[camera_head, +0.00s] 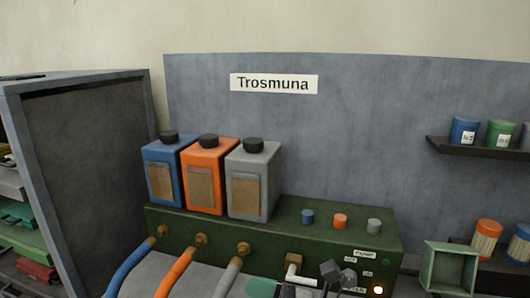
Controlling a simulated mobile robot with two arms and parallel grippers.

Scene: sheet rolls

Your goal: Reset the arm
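Dark blocky pieces (338,274) show at the bottom edge, right of centre, in front of the green machine (325,240). They look like gripper parts of mine, but I cannot tell which arm they belong to. Another small dark piece shows at the bottom edge to their left. Most of both arms is out of the picture. I cannot see whether either gripper is open or holds anything.
Blue (160,172), orange (204,177) and grey (254,182) canisters stand on the machine, with hoses below. A dark cabinet (90,170) stands left. A green box (448,268) and shelf (475,149) with cans are right. A panel marked "Trosmuna" (274,84) stands behind.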

